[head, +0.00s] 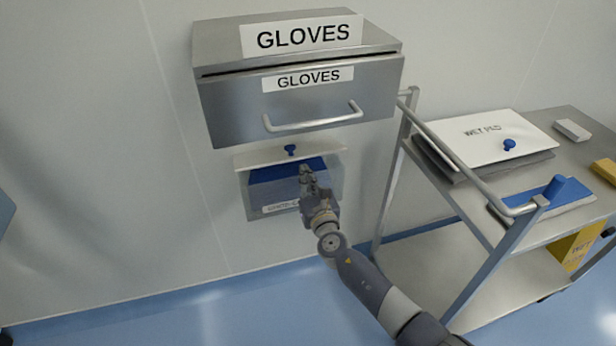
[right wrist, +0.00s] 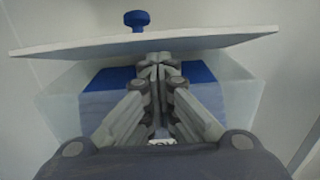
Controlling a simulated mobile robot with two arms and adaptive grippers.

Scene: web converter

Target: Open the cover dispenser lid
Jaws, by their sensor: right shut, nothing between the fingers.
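The cover dispenser (head: 253,207) is a translucent wall box with blue contents (head: 275,173), mounted below the gloves drawer. Its white lid (head: 322,155) with a blue knob (head: 291,150) sits over the box top. In the right wrist view the lid (right wrist: 215,43) is tilted, with a gap between it and the box (right wrist: 62,105); its knob (right wrist: 137,20) stands on top. My right gripper (head: 306,172) is shut and empty in front of the box. In the right wrist view its fingertips (right wrist: 159,60) are just under the lid's front edge; contact is unclear. My left gripper is not in view.
The steel gloves drawer (head: 230,115) with a bar handle (head: 312,118) hangs right above. A steel cart (head: 480,210) stands to the right, carrying a wet pad box (head: 480,130) and a blue item (head: 550,200). The floor at left (head: 200,310) is clear.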

